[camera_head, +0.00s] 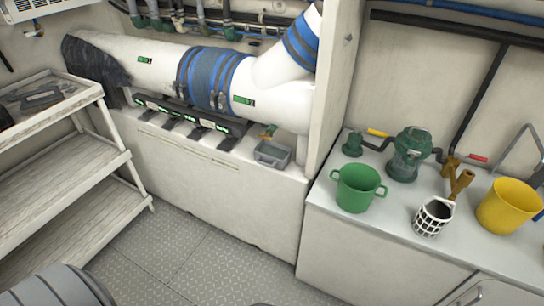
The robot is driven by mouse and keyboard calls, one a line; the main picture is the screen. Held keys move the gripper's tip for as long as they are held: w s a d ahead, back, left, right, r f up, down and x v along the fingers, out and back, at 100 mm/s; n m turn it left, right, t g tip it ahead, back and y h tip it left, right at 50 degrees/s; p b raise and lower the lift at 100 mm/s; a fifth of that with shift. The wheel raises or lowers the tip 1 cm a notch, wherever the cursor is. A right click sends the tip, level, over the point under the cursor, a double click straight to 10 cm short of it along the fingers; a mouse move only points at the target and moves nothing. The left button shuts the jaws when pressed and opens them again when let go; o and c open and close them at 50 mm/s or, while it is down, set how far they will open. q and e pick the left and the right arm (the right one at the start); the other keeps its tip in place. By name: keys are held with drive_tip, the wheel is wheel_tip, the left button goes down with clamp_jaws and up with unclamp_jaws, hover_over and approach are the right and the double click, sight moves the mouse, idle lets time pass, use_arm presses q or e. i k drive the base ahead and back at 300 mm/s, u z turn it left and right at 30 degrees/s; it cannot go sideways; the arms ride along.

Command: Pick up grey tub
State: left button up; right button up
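A small grey tub (272,155) sits on the white ledge below the large white pipe, near the ledge's right end. It is close to the upright white panel (330,95) on its right. It looks open at the top and upright. A small green and brass valve-like part (268,132) is just behind it. Neither of my grippers shows in this view, and nothing is touching the tub.
White shelves (75,205) stand at left. The metal floor (190,250) between is clear.

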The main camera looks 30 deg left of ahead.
sight(270, 154)
drive_tip(key=z, duration=0.05)
drive_tip(key=k, duration=0.5)
drive_tip(key=z, duration=0.55)
drive_tip(key=i, duration=1.4)
drive_tip(key=u, duration=0.6)
